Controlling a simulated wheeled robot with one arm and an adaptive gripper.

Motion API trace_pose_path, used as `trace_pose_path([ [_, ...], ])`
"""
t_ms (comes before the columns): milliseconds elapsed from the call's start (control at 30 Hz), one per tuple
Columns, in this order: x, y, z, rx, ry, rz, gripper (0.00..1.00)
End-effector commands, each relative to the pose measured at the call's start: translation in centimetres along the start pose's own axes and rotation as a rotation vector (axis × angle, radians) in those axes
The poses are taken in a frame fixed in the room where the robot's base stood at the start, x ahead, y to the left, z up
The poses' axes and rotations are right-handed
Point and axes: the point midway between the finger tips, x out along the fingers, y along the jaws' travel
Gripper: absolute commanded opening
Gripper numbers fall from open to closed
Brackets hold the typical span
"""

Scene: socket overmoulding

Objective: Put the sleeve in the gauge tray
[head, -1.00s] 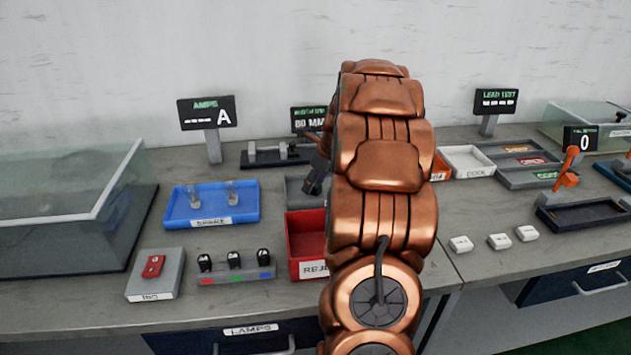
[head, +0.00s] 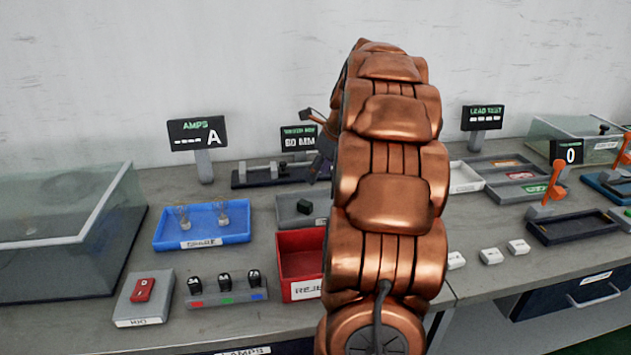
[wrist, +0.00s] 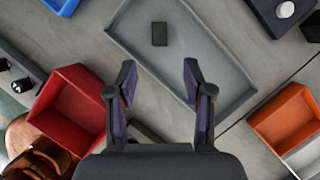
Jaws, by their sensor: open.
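A small dark block (head: 305,207), which I take to be the sleeve, lies in a grey tray (head: 284,222), apparently the gauge tray, behind the red bin. In the wrist view the block (wrist: 159,34) lies on the floor of the grey tray (wrist: 205,50), towards its far left part. My gripper (wrist: 158,75) is open and empty above the tray. Its fingertips are apart from the block, which shows beyond the gap between them. In the head view my gripper (head: 319,170) is partly hidden by my copper arm.
A red REJECT bin (head: 300,265) stands in front of the grey tray. A blue tray (head: 203,238) with two clear items is at left. A gauge stand (head: 280,176) with an 80 MM display is behind. An orange bin (wrist: 287,121) shows right in the wrist view.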

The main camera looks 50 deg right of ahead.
Motion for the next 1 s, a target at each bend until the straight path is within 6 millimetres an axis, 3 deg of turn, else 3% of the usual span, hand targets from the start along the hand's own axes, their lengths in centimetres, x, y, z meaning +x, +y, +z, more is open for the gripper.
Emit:
trace_pose_path([
  [267,-0.4,0.3,0.0,-0.008,0.003,0.004,0.51],
  [367,-0.2,2.0,0.4,-0.081,0.014,0.018,0.51],
  [467,0.4,5.9,0.9,-0.256,0.041,0.057,0.51],
  [667,1.4,16.9,0.3,-0.791,0.101,0.177,0.51],
  [833,1.6,25.3,-2.5,-1.262,0.13,0.297,0.51],
  [1000,1.5,32.3,-7.2,-1.731,0.138,0.439,0.51],
])
